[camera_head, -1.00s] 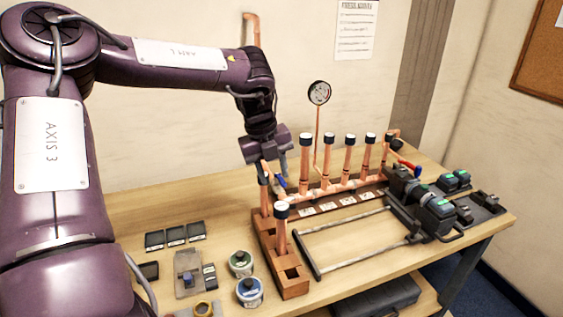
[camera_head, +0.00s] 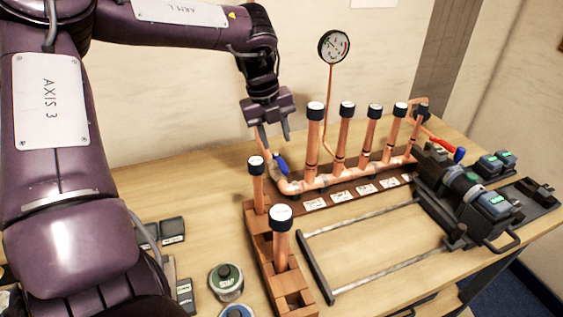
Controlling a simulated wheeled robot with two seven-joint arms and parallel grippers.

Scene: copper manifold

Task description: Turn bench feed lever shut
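A red lever (camera_head: 440,144) with a blue end sits at the far right end. I cannot tell from the picture which one is the bench feed lever. My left gripper (camera_head: 274,138) points down just above the blue lever, its fingers apart with no object seen held. Contact with the lever or pipe cannot be told. My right gripper is out of view.
A round gauge (camera_head: 333,46) rises behind the manifold. A wooden stand (camera_head: 283,270) with two capped pipes is in front. A metal rail frame (camera_head: 365,235) and a dark clamp machine (camera_head: 465,195) lie to the right. Tins (camera_head: 227,281) and dark trays (camera_head: 172,229) sit at front left.

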